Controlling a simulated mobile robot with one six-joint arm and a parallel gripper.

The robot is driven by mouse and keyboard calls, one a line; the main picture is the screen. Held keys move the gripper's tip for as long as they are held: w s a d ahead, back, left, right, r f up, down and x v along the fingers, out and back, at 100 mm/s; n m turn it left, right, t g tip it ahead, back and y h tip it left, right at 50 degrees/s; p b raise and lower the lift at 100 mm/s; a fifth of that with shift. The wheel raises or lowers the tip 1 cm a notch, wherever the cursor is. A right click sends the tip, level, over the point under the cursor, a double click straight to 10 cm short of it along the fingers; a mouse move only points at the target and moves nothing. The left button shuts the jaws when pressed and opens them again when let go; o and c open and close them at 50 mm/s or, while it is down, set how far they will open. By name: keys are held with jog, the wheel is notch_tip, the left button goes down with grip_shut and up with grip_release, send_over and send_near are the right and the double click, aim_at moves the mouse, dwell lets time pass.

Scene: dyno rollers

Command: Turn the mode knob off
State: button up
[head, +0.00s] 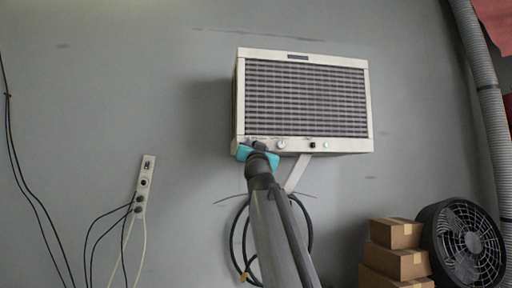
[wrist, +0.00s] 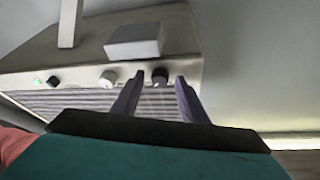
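A pale box-shaped wall unit (head: 369,100) with a dark grille carries a row of controls along its lower front edge. A white knob (head: 281,144) and a black knob (head: 312,144) show in the head view. In the wrist view, which is upside down, another black knob (wrist: 160,75) lies between the fingertips of my gripper (wrist: 160,79), with the white knob (wrist: 108,78) beside it. The gripper is open; whether its fingers touch the knob I cannot tell. In the head view my gripper (head: 256,147) hides that knob. I cannot read which knob is labelled mode.
A green light (head: 326,145) sits right of the controls. A white block (wrist: 134,40) sticks out from the unit's underside near the fingers. A support strut (head: 297,173) and looped black hose (head: 233,240) are below. Boxes (head: 397,263) and a fan (head: 465,245) stand lower right.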

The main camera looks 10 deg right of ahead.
jog(key=shift+c, duration=0.2)
grip_shut()
